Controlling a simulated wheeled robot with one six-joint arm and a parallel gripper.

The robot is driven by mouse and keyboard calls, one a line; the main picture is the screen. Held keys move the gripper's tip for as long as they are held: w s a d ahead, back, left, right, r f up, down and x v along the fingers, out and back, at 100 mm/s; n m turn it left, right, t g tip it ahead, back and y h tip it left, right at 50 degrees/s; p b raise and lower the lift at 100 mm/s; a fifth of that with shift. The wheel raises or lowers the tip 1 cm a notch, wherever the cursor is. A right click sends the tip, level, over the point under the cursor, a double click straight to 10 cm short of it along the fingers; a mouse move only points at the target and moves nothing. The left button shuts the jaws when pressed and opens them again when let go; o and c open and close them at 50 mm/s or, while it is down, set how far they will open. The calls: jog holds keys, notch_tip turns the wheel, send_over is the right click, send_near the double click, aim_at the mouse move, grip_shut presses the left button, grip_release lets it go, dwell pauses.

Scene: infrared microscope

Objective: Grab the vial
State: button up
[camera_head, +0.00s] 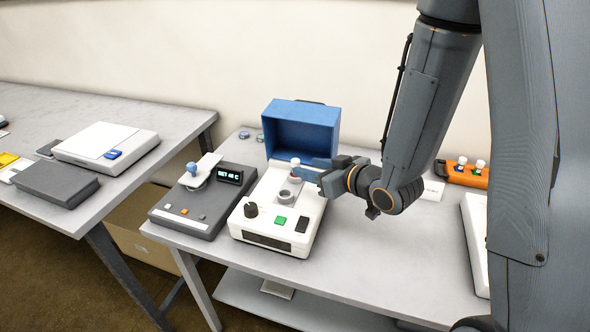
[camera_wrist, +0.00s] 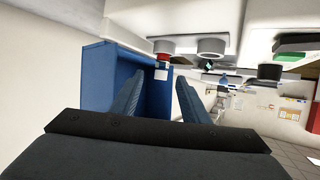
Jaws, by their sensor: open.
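A small vial (camera_head: 295,168) with a white cap and a red band stands upright in the white instrument (camera_head: 252,222), in front of the open blue lid. My gripper (camera_head: 305,171) reaches in from the right with its fingertips close to the vial. In the wrist view, which looks upside down, the vial (camera_wrist: 162,62) shows just beyond the gap between my two blue-grey fingers (camera_wrist: 160,88). The fingers are apart and nothing is held between them. The lower part of the vial is hidden in its seat.
The blue lid (camera_head: 302,124) stands just behind the vial. A grey heater-like unit (camera_head: 203,205) with a display is at left. An orange rack (camera_head: 468,178) with white-capped vials stands at right. The table front right (camera_head: 390,265) is clear.

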aim_at(295, 160)
jog(key=shift+p+x, duration=0.95)
jog(key=shift+x, duration=2.5)
jog(key=shift+s+a, duration=0.1)
grip_shut()
jog(key=shift+r, duration=0.2)
jog(key=shift+r+b, duration=0.3)
jog(key=shift+r, duration=1.3)
jog(key=s+d, duration=0.4)
jog(key=s, duration=0.1)
jog(key=s+d+p, duration=0.1)
jog(key=s+d, duration=0.1)
jog(key=s, duration=0.1)
jog(key=shift+r, duration=0.15)
jog(key=s+d+p, duration=0.4)
jog(key=s+p, duration=0.2)
jog(key=p, duration=0.1)
jog(key=shift+s+d, duration=0.25)
jog(key=shift+d, duration=0.1)
